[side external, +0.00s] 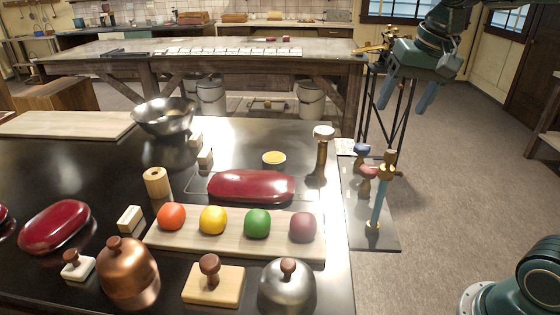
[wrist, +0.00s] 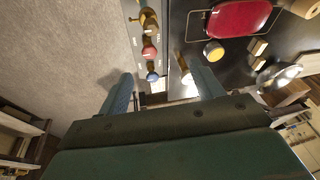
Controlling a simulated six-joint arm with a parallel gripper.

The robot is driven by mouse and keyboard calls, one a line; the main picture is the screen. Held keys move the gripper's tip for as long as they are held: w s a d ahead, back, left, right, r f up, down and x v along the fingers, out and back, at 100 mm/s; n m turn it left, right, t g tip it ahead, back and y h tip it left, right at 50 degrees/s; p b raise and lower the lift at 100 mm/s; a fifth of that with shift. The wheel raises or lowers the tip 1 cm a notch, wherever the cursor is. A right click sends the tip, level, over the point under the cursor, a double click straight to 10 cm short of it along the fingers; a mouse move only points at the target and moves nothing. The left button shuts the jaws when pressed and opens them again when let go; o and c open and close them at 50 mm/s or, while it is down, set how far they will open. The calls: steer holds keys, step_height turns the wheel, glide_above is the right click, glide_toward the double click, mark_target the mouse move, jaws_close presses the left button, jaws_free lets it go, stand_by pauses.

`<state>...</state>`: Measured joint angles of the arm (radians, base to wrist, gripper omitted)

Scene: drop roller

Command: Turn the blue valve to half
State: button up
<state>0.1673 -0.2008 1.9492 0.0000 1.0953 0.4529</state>
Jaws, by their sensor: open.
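The blue valve (side external: 361,150) is a small blue knob at the far end of a row on a narrow grey panel at the table's right side. In the wrist view the blue valve (wrist: 152,77) shows between the fingers, nearest my gripper in the row. A red valve (side external: 368,172) stands beside it, and a brass valve (wrist: 149,18) lies farther along. My gripper (side external: 407,96) is open and empty, high above the panel and apart from the valves. The exact angle of the blue valve is too small to tell.
A teal post with a brass top (side external: 378,200) rises from the panel's near end. A brass cylinder with a pale top (side external: 322,150) stands at the table's edge by the valves. A dark red lidded dish (side external: 250,186) lies left of it. The air around my gripper is free.

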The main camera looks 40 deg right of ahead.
steer(key=w+d+f+m+g, duration=0.25)
steer(key=w+d+m, duration=0.35)
steer(key=w+d, duration=0.45)
steer(key=m, duration=0.5)
glide_above(362, 146)
step_height(362, 146, down, 7)
steer(key=shift+d+f+g+y, duration=0.1)
steer(key=shift+d+g+y, duration=0.15)
steer(key=shift+g, duration=0.2)
steer(key=shift+f, duration=0.2)
step_height(362, 146, down, 14)
steer(key=shift+a+r, duration=0.1)
steer(key=shift+r, duration=0.15)
steer(key=c, duration=1)
